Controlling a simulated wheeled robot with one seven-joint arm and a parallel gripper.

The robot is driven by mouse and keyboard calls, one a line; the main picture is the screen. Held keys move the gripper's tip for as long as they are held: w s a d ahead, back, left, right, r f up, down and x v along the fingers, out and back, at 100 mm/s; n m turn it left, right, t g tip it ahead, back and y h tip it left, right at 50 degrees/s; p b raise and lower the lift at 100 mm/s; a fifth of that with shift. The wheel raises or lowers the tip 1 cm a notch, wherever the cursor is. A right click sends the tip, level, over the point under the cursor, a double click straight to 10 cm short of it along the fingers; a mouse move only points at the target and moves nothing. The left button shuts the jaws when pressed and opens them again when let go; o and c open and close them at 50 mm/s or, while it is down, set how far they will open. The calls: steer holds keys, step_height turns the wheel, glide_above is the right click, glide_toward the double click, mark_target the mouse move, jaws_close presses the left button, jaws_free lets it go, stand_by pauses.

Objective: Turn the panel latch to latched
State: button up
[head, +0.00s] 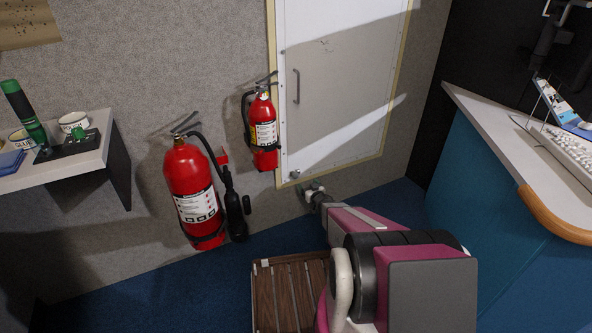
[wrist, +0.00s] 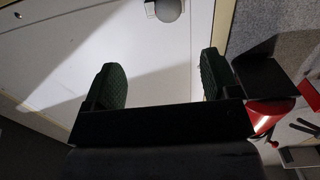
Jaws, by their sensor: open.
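The white panel (head: 345,75) is set in a cream frame low on the grey wall. A small grey round knob (head: 294,174), which looks like the panel latch, sits near the panel's lower left corner. My gripper (head: 314,188) is just to the lower right of this knob in the head view. In the wrist view my gripper (wrist: 161,68) has its two dark fingers apart with nothing between them. The knob (wrist: 168,9) shows at the top edge, beyond the fingers and partly cut off. I cannot tell which way the latch is turned.
A small red extinguisher (head: 263,135) hangs left of the panel, close to my gripper; red also shows in the wrist view (wrist: 268,113). A larger extinguisher (head: 192,190) stands further left. A slatted wooden thing (head: 283,285) is below my arm. A console desk (head: 490,115) is at right.

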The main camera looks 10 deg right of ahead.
mark_target(297, 174)
steer(key=shift+y, duration=0.4)
steer(key=x, duration=1.1)
steer(key=shift+w+a+f, duration=0.1)
steer(key=shift+w+f, duration=0.1)
steer(key=c, duration=0.9)
